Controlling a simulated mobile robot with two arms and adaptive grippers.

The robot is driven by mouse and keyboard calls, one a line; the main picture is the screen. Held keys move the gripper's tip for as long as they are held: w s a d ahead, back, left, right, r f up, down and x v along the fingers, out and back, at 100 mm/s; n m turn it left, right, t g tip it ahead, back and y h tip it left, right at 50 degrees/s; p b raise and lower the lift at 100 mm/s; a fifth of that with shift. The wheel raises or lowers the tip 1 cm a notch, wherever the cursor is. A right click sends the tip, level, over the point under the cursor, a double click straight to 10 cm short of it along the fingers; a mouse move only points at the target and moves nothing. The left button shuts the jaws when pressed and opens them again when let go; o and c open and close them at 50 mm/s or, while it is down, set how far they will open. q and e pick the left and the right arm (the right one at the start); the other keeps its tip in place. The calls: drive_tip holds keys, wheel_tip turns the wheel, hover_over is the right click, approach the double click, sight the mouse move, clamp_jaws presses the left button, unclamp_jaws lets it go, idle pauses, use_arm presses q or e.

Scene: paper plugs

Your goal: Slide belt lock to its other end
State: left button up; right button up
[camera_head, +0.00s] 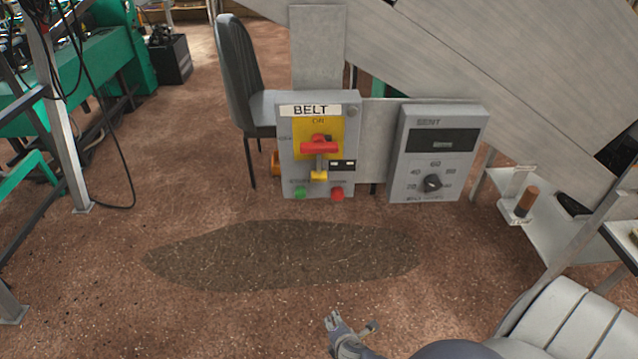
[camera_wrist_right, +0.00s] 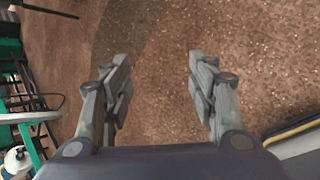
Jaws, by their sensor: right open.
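The grey BELT box (camera_head: 287,150) faces me at the middle of the head view. On its yellow plate (camera_head: 334,127) is a red handle (camera_head: 319,147). Below the handle is a small yellow piece (camera_head: 319,176) on a short upright bar, with a small black-and-white part (camera_head: 342,165) beside it. I cannot tell for sure which part is the belt lock. My right gripper (camera_head: 333,320) is low at the bottom of the head view, well apart from the box. In the right wrist view its jaws (camera_wrist_right: 160,85) are wide open with only floor between them. My left gripper is not in view.
Right of the BELT box is a grey box with a dial (camera_head: 432,183). A black chair (camera_head: 240,75) stands behind to the left. A green bench (camera_head: 90,70) is at the far left, and a pale shelf (camera_head: 545,220) is at the right. The floor before the boxes is clear, with a dark patch (camera_head: 285,255).

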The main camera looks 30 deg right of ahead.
drive_tip(key=w+d+r+n+t+h, duration=0.1)
drive_tip(key=w+r+n+t, duration=0.1)
drive_tip(key=w+r, duration=0.3)
drive_tip(key=w+r+n+t+h, duration=0.1)
drive_tip(key=w+r+n, duration=0.25)
drive_tip(key=r, duration=0.45)
drive_tip(key=n+t+h+b, duration=0.1)
drive_tip(key=n+t+h, duration=0.3)
drive_tip(key=n+t, duration=0.1)
approach(319, 180)
drive_tip(key=p+x, duration=0.1)
drive_tip(key=x, duration=0.8)
drive_tip(key=shift+w+d, duration=0.15)
drive_tip(key=shift+c, duration=0.3)
